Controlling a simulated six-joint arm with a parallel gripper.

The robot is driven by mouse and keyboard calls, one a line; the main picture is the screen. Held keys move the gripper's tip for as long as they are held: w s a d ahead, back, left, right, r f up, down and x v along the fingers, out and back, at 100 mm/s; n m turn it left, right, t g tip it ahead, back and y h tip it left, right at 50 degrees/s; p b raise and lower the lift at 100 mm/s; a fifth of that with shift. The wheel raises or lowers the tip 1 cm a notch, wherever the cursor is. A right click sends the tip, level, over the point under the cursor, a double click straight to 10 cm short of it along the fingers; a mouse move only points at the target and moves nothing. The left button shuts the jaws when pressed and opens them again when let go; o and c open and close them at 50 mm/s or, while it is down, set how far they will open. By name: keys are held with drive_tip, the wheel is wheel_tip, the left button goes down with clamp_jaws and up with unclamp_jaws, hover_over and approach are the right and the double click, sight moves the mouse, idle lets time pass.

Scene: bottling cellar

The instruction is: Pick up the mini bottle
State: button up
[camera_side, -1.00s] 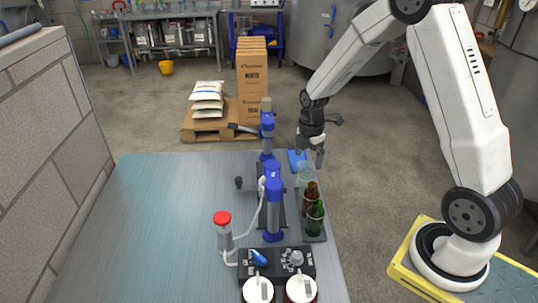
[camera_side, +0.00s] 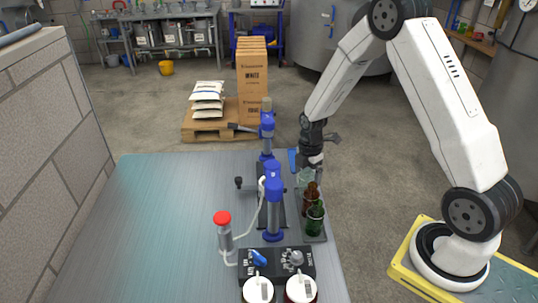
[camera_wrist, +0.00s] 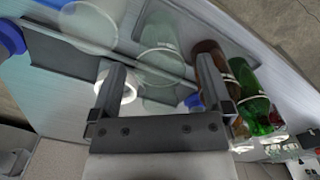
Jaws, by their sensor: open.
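A clear glass bottle (camera_side: 303,179), a brown bottle (camera_side: 310,198) and a green bottle (camera_side: 315,220) stand in a row on a dark tray (camera_side: 318,238) at the table's right edge. I cannot tell which is the mini bottle. My gripper (camera_side: 311,167) is open just above the clear one and partly hides it. In the wrist view, my gripper (camera_wrist: 162,78) has its fingers apart, with the clear bottle (camera_wrist: 160,45) showing between and beyond them. I see no grip on any bottle.
A bottling device with blue-topped columns (camera_side: 272,190) stands close left of the tray. A red-capped cylinder (camera_side: 224,232) and a black control box (camera_side: 278,262) are nearer the front. The left half of the table (camera_side: 165,220) is clear.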

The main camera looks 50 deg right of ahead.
drive_tip(key=shift+f, duration=0.15)
idle(0.3)
clamp_jaws()
drive_tip(key=shift+r, duration=5.05)
drive_tip(key=w+a, duration=0.6)
drive_tip(key=w, duration=0.3)
drive_tip(key=shift+w+f, duration=0.15)
drive_tip(key=shift+f, duration=0.1)
